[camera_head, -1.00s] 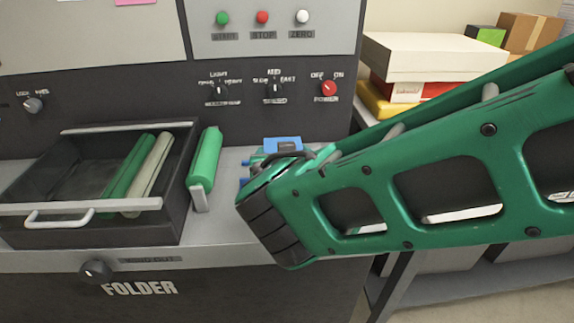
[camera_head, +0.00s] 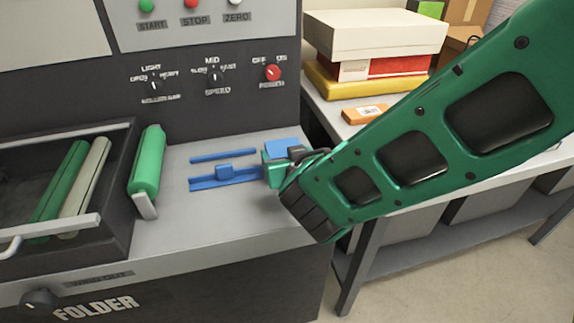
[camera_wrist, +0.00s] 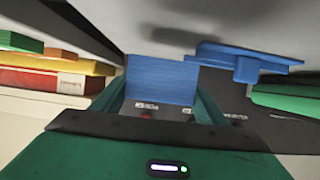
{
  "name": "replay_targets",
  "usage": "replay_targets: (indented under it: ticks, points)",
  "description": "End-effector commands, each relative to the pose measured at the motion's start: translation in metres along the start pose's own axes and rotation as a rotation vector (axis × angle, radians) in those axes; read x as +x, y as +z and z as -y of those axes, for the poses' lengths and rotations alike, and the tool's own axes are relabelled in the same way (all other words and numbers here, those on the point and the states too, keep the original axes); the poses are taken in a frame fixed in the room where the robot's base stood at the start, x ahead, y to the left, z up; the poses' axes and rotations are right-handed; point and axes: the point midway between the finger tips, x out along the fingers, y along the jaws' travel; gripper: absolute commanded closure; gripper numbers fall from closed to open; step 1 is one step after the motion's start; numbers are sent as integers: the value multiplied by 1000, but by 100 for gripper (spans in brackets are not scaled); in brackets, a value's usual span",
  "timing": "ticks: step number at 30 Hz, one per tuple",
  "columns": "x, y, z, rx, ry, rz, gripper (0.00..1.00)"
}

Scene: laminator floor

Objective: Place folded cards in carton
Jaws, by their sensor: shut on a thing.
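My gripper (camera_head: 283,156) is shut on a flat blue piece, probably the folded cards (camera_head: 282,147), over the right end of the grey machine ledge. In the wrist view the blue cards (camera_wrist: 161,82) show as a flat rectangle between the fingers of my gripper (camera_wrist: 160,105). Their lower part is hidden. A brown carton (camera_head: 466,10) is at the upper right, partly cut off; I cannot tell if it is the task's carton.
Blue guide rails (camera_head: 225,180) lie on the ledge left of my gripper, with a green roller (camera_head: 148,160) and dark drawer (camera_head: 115,185) farther left. A side table at right holds a white box (camera_head: 375,35), red and yellow boxes, and an orange pack (camera_head: 365,113).

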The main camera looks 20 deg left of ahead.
Motion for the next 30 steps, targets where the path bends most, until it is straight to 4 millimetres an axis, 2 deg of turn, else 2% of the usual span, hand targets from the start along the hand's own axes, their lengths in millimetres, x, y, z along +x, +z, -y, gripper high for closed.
replay_targets:
  ticks: [5,12,24,25,27,30]
  points:
    - [4,10,-1,-2,-1,1,63]
    - [15,36,-1,-3,-1,1,63]
    - [17,40,-1,0,0,-1,63]
    - [17,40,-1,0,0,0,27]
    - [16,40,-1,0,0,0,15]
    - [17,40,-2,0,1,0,15]
